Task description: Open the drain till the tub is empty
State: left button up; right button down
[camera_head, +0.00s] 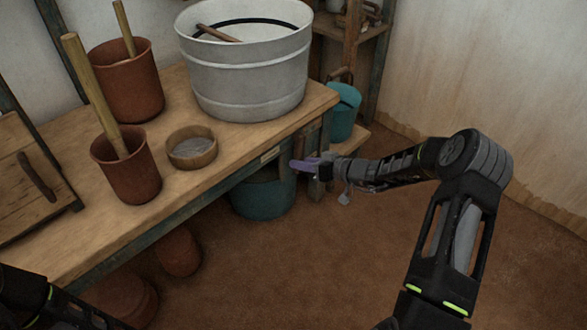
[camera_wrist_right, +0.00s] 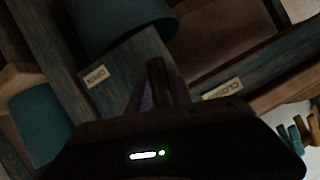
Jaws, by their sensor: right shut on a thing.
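A big grey metal tub (camera_head: 250,85) stands on the wooden bench. A dark band runs around its inside and a wooden stick leans in it; I cannot tell the liquid level. Two pale labels are beside the fingers, one seemingly reading open (camera_wrist_right: 97,77), the other close (camera_wrist_right: 223,90). Only part of my left arm shows, at the lower left.
Another teal bucket (camera_head: 343,112) stands behind the bench's right end. Two brown pots with sticks (camera_head: 130,175) and a wooden bowl (camera_head: 191,157) are on the bench (camera_head: 85,235). The floor at right is clear.

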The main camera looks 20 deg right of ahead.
dwell(0.3)
jog(key=c, duration=1.1)
grip_release()
jog(key=shift+c, duration=0.2)
jog(key=shift+s, duration=0.1)
jog(key=p+v, duration=0.2)
jog(key=v, duration=0.5)
jog(key=shift+s+d, duration=0.25)
jog(key=shift+r+m, duration=0.1)
jog(key=shift+m, duration=0.2)
